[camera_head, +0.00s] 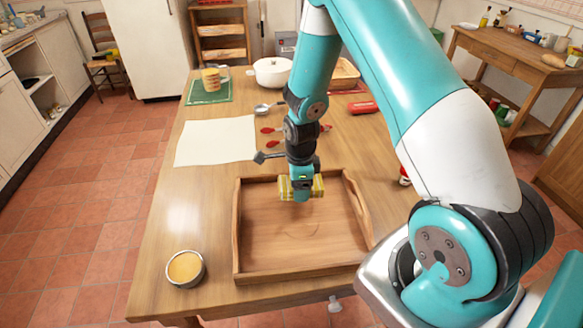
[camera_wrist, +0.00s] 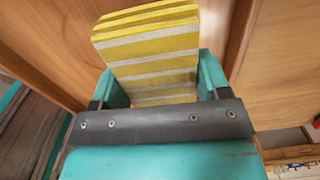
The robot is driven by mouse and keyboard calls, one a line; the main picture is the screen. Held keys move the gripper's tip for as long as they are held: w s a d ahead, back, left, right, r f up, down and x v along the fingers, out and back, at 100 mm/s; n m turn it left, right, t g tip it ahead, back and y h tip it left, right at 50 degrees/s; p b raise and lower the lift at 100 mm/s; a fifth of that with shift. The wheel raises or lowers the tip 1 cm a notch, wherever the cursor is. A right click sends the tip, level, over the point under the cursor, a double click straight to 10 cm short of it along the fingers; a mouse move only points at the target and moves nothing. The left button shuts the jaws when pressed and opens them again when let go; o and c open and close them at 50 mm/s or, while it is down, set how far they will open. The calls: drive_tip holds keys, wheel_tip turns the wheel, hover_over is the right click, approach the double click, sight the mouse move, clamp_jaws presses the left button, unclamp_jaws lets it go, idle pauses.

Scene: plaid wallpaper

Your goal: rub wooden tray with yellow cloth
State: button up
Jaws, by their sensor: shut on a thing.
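The wooden tray (camera_head: 290,268) lies on the table, with raised sides and a handle cut-out in its right wall. The yellow cloth (camera_head: 317,186), striped with white and folded, is over the far part of the tray. My gripper (camera_head: 301,190) points down over the tray and is shut on the cloth. In the wrist view the cloth (camera_wrist: 150,58) sits between the two teal fingers of my gripper (camera_wrist: 157,85). I cannot tell whether the cloth touches the tray floor.
A tin with yellow contents (camera_head: 185,268) stands left of the tray. A cream sheet (camera_head: 215,141), a spoon (camera_head: 268,108), red-ended utensils (camera_head: 268,130), a white pot (camera_head: 272,72) and a red object (camera_head: 362,107) lie beyond it. The table's left front is mostly clear.

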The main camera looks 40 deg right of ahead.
drive_tip(key=shift+r+p, duration=1.35)
drive_tip(key=shift+r, duration=0.6)
drive_tip(key=shift+f, duration=0.1)
